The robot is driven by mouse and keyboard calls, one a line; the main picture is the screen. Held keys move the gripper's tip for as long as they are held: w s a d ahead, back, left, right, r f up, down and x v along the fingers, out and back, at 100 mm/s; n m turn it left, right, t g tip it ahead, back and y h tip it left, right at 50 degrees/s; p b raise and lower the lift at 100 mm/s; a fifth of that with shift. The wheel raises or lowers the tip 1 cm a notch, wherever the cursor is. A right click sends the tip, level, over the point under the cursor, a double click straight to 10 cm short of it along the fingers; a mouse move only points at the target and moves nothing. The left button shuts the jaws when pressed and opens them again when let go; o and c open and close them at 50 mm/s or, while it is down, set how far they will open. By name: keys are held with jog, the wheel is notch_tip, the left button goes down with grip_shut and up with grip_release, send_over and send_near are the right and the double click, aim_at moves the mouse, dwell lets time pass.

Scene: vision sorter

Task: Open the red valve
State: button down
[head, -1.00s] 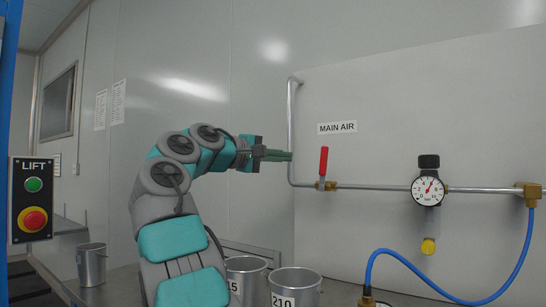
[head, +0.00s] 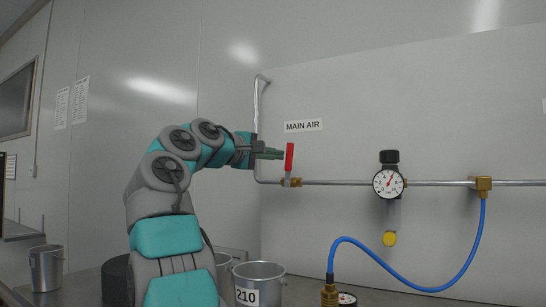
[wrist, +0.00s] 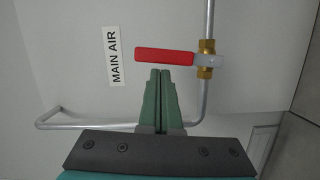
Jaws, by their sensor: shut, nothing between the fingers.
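The red valve handle (head: 289,158) stands upright on a brass valve body (head: 291,182) on the main air pipe, below the MAIN AIR label. My gripper (head: 274,153) is shut and empty, just left of the handle in the head view. In the wrist view the red handle (wrist: 166,56) lies across the picture, just beyond the tips of my shut gripper (wrist: 160,72). The brass valve body (wrist: 206,60) is to the right there. I cannot tell whether the fingertips touch the handle.
A pressure gauge (head: 388,183) sits on the pipe to the right. A blue hose (head: 400,289) hangs from the brass elbow (head: 482,184) at the right. Metal buckets (head: 260,284) stand on the bench below. The wall around the handle is clear.

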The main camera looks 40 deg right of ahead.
jog(key=shift+s+d+r+m, duration=0.1)
jog(key=shift+s+m, duration=0.15)
jog(key=shift+m, duration=0.05)
